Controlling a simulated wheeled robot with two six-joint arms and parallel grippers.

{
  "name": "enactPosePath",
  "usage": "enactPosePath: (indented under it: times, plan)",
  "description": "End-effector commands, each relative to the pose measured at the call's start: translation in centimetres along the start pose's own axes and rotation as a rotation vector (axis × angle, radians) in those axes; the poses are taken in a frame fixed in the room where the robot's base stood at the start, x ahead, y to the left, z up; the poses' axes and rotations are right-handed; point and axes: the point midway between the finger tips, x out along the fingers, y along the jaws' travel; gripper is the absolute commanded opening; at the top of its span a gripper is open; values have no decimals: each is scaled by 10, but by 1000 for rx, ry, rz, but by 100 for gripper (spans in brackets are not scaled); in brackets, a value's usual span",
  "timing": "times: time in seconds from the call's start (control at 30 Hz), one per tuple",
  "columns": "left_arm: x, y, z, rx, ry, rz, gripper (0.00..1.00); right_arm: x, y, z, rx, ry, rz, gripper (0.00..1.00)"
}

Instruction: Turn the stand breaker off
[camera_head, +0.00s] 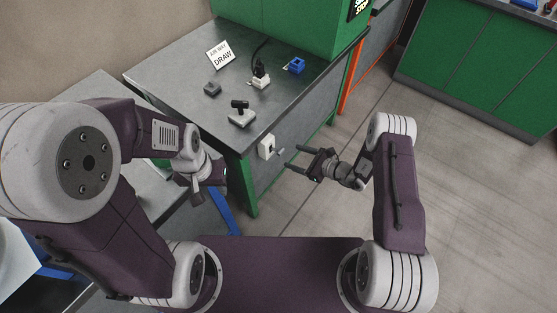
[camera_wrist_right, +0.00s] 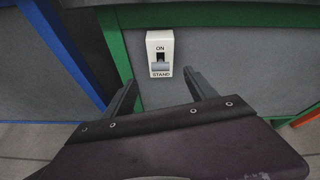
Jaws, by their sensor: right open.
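The stand breaker (camera_head: 266,146) is a small white box on the grey side panel of the workbench. In the right wrist view the breaker (camera_wrist_right: 160,45) reads ON at the top and STAND at the bottom, with a grey lever (camera_wrist_right: 160,67) sticking out below a dark slot. My right gripper (camera_head: 293,158) is open and empty, its fingers pointing at the breaker. In the right wrist view its fingertips (camera_wrist_right: 161,79) lie either side of and slightly below the lever; no contact shows. My left gripper (camera_head: 203,191) hangs left of the bench's green leg; its jaw opening is unclear.
The workbench top (camera_head: 180,75) holds a white DRAW sign (camera_head: 220,55), a black-handled device (camera_head: 241,115), a blue block (camera_head: 295,66) and other small parts. A green leg (camera_head: 242,185) stands left of the breaker. The floor (camera_head: 490,160) at right is clear.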

Motion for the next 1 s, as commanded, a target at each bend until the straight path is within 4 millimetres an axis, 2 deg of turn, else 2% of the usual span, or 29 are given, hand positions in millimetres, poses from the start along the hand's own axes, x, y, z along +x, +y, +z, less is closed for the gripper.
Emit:
enactPosePath:
  times: [0.17, 0.4, 0.6, 0.93, 0.97, 1.0]
  plan:
    - [0, 0, 0, 0, 1, 0, 36, 5, -1, 2, -4, -1, 0, 66]
    - [7, 0, 1, 0, 1, 0, 36, 53, 1, 1, -6, -2, 4, 66]
    - [12, 0, 1, 0, 1, 0, 36, 83, -1, 2, -5, -1, 2, 66]
    - [12, 0, 1, 0, 0, 0, 36, 90, -1, 3, -3, 0, 1, 66]
    - [12, 0, 1, 0, 0, 0, 36, 90, -1, 3, -3, 0, 1, 60]
    - [12, 0, 1, 0, 0, 0, 36, 90, -1, 3, -3, 0, 1, 49]
